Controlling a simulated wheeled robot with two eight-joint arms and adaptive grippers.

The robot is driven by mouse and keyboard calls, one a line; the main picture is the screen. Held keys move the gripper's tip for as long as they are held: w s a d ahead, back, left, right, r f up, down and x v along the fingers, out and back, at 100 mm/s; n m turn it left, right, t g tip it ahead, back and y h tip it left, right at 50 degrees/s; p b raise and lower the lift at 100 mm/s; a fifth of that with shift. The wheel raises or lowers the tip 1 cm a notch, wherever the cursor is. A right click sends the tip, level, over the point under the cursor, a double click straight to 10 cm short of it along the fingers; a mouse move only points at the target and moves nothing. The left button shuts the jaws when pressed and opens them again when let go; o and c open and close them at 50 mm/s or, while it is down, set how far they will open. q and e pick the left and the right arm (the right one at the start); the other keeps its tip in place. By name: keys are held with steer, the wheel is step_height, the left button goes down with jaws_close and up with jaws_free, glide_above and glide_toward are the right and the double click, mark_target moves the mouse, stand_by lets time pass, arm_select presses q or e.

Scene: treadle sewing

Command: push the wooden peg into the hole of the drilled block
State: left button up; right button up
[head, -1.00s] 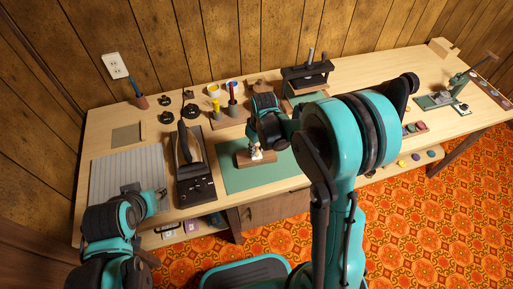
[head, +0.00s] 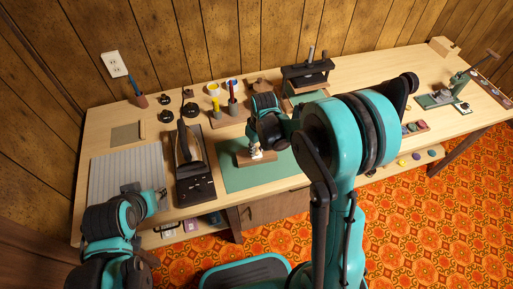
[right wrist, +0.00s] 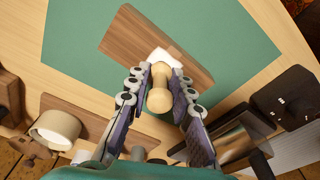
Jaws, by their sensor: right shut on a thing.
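The drilled block (right wrist: 135,32), a brown wooden bar with a white patch on its top, lies on the green mat; in the head view it shows small under my right arm (head: 243,160). My right gripper (right wrist: 160,92) is shut on the pale wooden peg (right wrist: 159,98), with one finger on each side. The peg is over the block's white patch. The hole is hidden by the peg, and I cannot tell whether its tip is inside. My left gripper (head: 160,194) is low at the left, near the ribbed grey board; its finger opening is unclear.
The green mat (head: 240,181) has clear room around the block. A dark iron on its stand (head: 188,165) and a ribbed grey board (head: 120,178) lie to the left. Cups and spools (head: 215,105) stand behind, with a dark press (head: 307,72) farther right.

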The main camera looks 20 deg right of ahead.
steer(key=o, duration=0.9)
steer(key=shift+c, duration=0.2)
step_height(320, 180, up, 12)
steer(key=s, duration=0.1)
steer(key=s+d+r+m+t, duration=0.1)
steer(key=s+m+t, duration=0.1)
steer(key=s, duration=0.6)
steer(key=s+d+r+m+t, duration=0.1)
steer(key=s+t, duration=0.3)
steer(key=s, duration=0.4)
steer(key=shift+d+r+m+h, duration=0.35)
steer(key=shift+r+m, duration=0.25)
steer(key=shift+m, duration=0.3)
